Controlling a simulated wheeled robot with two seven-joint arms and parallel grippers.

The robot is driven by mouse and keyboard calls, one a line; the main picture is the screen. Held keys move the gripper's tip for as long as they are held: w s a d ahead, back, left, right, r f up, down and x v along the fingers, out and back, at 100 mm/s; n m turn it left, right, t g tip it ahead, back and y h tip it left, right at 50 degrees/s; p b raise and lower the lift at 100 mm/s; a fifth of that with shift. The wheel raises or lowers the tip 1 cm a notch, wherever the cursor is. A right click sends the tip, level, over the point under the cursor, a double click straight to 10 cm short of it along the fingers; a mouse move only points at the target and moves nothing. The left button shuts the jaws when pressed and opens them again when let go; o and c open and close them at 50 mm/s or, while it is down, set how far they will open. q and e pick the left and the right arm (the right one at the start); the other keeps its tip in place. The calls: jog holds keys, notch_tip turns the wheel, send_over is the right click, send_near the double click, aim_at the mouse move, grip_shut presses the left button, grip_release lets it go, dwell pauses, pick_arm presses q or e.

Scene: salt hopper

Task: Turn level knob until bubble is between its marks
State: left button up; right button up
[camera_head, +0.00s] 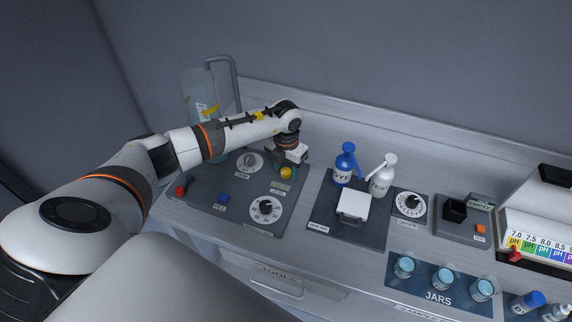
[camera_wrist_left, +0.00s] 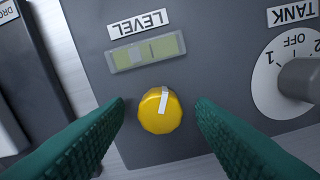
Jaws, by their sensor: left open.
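The yellow level knob (camera_wrist_left: 160,110) with a white pointer stripe sits on the dark panel below the LEVEL label in the left wrist view. The stripe points up, leaning slightly right. In the head view the knob (camera_head: 286,173) shows just under my left gripper (camera_head: 292,158). The level window (camera_wrist_left: 146,52) is a pale green strip with a lighter patch near its middle; I cannot tell exactly how bubble and marks line up. My left gripper (camera_wrist_left: 161,104) is open, one green finger on each side of the knob, with visible gaps. My right gripper is not in view.
A TANK dial (camera_wrist_left: 298,78) stands close to the right finger in the wrist view. Red (camera_head: 181,190) and blue (camera_head: 224,197) buttons share the panel. Blue (camera_head: 345,163) and white (camera_head: 383,175) bottles stand to the right. Several jars stand front right.

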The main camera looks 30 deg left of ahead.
pick_arm(q)
jog(key=shift+f, duration=0.1)
jog(key=shift+c, duration=0.7)
jog(key=c, duration=0.8)
jog(key=shift+w+f+m+b, duration=0.1)
jog(key=shift+f+m+b, duration=0.1)
jog(key=shift+m+b, duration=0.85)
jog(key=shift+r+m+b, duration=0.15)
jog(key=shift+m+b, duration=0.1)
jog(key=shift+b, duration=0.3)
jog(key=shift+r, duration=0.15)
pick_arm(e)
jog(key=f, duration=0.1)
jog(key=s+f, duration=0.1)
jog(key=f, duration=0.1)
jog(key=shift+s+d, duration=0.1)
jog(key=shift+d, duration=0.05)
pick_arm(q)
jog(key=o, duration=0.9)
jog(key=shift+o, duration=0.2)
